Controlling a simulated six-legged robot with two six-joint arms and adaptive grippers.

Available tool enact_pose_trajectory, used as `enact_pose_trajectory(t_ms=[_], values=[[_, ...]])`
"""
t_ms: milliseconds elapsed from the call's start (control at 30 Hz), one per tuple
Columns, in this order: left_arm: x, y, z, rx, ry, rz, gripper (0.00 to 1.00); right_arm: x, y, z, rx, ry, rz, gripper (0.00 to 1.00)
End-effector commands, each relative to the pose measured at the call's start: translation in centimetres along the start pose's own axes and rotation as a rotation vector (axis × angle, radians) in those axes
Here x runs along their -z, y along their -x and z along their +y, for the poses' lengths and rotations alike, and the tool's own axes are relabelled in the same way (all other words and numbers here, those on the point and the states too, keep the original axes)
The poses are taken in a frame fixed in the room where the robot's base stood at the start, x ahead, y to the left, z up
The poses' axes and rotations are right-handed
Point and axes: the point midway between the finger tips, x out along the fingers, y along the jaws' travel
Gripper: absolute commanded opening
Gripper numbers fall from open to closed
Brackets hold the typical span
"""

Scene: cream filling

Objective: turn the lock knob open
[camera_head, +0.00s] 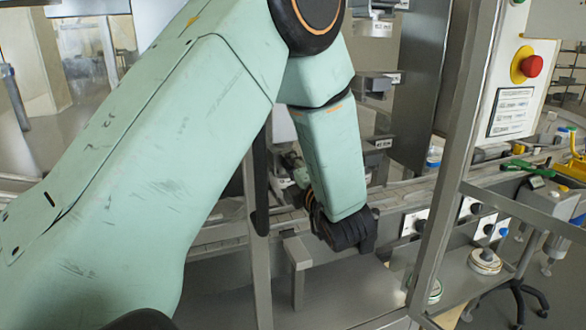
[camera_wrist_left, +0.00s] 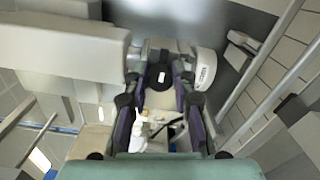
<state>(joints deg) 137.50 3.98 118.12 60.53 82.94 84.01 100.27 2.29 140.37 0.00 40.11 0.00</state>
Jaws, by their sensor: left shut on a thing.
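My left arm reaches across the head view and bends down to its wrist. My left gripper (camera_head: 298,172) is partly hidden behind the forearm there. In the left wrist view its two fingers (camera_wrist_left: 159,82) stand on either side of a dark knob (camera_wrist_left: 160,68) with a small white mark. The gripper is shut on this knob, which sits at the front of a grey and white fixture (camera_wrist_left: 203,70). In the head view the knob is hidden by my arm, and its turn angle is hard to read. My right gripper is not in view.
A metal post (camera_head: 455,150) stands right of my forearm. Behind it is a panel with a red emergency button (camera_head: 532,66). Small black knobs (camera_head: 420,226) line the machine front. A conveyor (camera_head: 400,190) runs behind my wrist. Round items (camera_head: 485,260) lie on a lower shelf.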

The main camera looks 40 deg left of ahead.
Motion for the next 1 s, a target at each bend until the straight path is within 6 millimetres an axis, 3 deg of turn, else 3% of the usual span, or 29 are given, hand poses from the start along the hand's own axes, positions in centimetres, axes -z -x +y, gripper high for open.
enact_pose_trajectory(t_ms=[267, 300, 533, 833, 1000], values=[[0.3, 0.1, -0.3, 0.008, -0.006, 0.005, 0.0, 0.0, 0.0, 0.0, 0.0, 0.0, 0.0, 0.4], [0.3, 0.1, -0.3, 0.008, -0.006, 0.005, 0.29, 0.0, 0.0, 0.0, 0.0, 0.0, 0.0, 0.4], [0.2, 0.1, -0.2, 0.005, -0.004, 0.003, 0.48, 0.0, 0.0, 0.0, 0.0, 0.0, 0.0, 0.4], [0.0, 0.0, 0.0, 0.002, -0.001, 0.001, 0.48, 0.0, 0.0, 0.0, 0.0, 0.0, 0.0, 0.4], [-0.3, 0.0, 1.6, 0.0, 0.002, 0.001, 0.48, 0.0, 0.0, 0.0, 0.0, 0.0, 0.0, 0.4]])
